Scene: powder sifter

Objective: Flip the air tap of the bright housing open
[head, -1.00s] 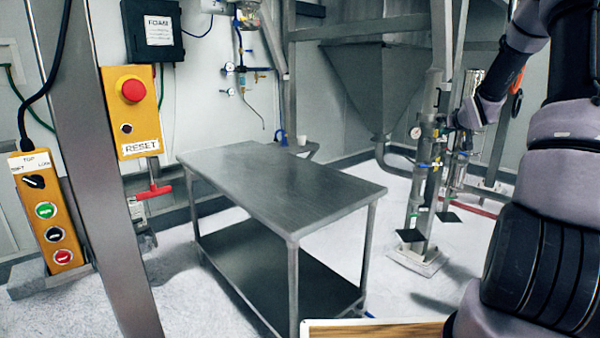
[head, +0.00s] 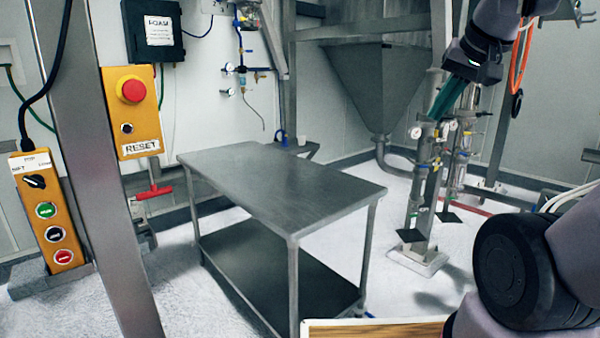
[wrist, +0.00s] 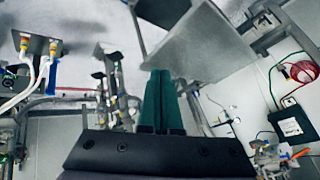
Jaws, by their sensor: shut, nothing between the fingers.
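Two upright metal filter housings stand side by side on posts at right in the head view, a left one (head: 421,190) and a right one (head: 458,163). Each has gauges and small blue handles low down; I cannot tell for sure which is the bright one.
A steel table (head: 285,187) stands in the middle. A hopper (head: 382,85) hangs behind it. Orange hose (head: 522,50) hangs right of my arm. A yellow reset box (head: 132,112) and button panel (head: 48,212) are at left. Floor between table and housings is clear.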

